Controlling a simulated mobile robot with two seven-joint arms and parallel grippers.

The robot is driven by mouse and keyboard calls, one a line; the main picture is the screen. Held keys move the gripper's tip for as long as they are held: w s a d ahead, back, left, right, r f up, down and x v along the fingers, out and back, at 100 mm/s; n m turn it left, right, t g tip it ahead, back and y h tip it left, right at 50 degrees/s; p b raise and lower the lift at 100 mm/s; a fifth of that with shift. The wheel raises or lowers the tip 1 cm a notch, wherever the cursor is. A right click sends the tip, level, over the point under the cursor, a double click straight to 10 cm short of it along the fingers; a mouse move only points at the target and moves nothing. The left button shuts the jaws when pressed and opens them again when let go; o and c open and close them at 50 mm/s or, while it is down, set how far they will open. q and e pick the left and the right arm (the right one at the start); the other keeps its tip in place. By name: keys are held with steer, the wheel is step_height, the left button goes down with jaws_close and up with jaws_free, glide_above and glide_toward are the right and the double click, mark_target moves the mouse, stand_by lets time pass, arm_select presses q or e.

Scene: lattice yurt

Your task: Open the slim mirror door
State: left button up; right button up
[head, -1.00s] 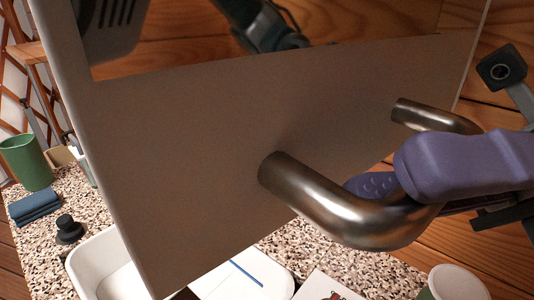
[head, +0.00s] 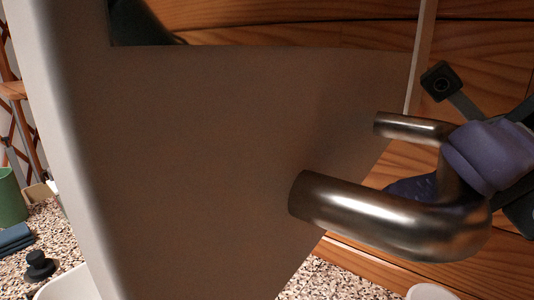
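The mirror door (head: 215,150) fills most of the head view, very close, as a pale panel seen at a slant. The lower part of its mirror (head: 290,28) shows along the top and reflects wooden boards. A thick metal bar handle (head: 360,208) stands out from the panel at the right. My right gripper (head: 447,172) is at the handle's outer bar, with one purple finger on its near side and the other behind it, closed on the bar. The back finger is partly hidden by the handle. My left gripper is out of view.
A speckled counter (head: 65,235) lies below the door. At lower left are a green cup (head: 10,200), a folded blue cloth (head: 15,238), a black knob-like object (head: 39,265) and a white basin (head: 68,285). A white cup rim (head: 430,292) shows at lower right.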

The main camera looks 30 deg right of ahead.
steer(key=o, duration=0.4)
steer(key=shift+o, duration=0.2)
steer(key=shift+w+d+f, duration=0.1)
steer(key=shift+d+f, duration=0.1)
steer(key=shift+d, duration=0.1)
steer(key=b+v, duration=0.3)
steer(key=v, duration=0.3)
steer(key=shift+d, duration=0.45)
